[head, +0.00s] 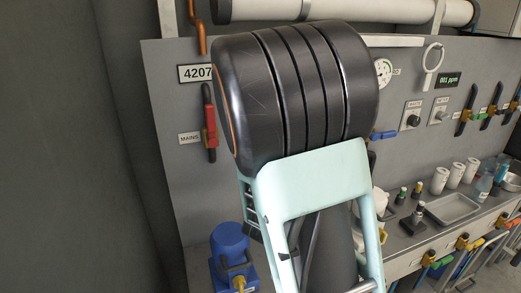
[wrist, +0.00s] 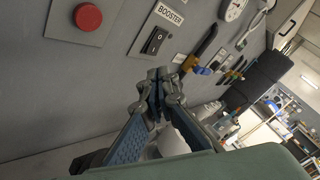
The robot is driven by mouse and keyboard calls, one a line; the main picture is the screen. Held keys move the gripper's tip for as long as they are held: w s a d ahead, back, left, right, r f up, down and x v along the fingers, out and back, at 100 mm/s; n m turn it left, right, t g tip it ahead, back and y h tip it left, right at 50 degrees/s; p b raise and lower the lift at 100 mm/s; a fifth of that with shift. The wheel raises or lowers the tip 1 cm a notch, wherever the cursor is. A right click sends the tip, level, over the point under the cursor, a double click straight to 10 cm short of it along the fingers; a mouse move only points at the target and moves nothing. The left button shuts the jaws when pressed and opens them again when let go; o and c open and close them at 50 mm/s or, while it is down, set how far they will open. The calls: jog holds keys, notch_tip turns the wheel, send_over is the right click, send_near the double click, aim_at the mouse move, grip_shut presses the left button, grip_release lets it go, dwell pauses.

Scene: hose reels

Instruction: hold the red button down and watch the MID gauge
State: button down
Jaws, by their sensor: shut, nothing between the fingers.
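The red button (wrist: 88,18) is a round knob on a grey square plate at the top left of the wrist view. My gripper (wrist: 160,82) is shut and empty, below and to the right of the button in that picture and apart from it. A round white gauge (wrist: 234,9) is partly cut off at the top of the wrist view. A white gauge also shows in the head view (head: 383,71), partly behind my arm. I cannot read a MID label or the needle's value. In the head view my arm hides the button and my gripper.
A black rocker switch (wrist: 155,40) labelled BOOSTER sits between the button and the gauge. Lever valves (wrist: 205,50) line the panel farther right. A red-handled MAINS valve (head: 210,130) and a blue pump (head: 232,250) are at left. A bench (head: 410,245) holds bottles and a tray.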

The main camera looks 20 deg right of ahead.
jog(key=a+t, duration=0.1)
jog(key=a, duration=0.2)
jog(key=shift+a+h+b, duration=0.3)
jog(key=shift+a+b, duration=0.05)
jog(key=shift+a, duration=0.05)
jog(key=w+p, duration=0.1)
jog(key=w, duration=0.8)
jog(key=shift+a, duration=0.2)
jog(key=shift+s, duration=0.1)
jog(key=shift+w+f+b, duration=0.1)
jog(key=shift+w+b, duration=0.2)
jog(key=shift+b, duration=0.35)
dwell(0.7)
jog(key=shift+w+b, duration=0.65)
jog(key=shift+w, duration=0.05)
dwell(1.3)
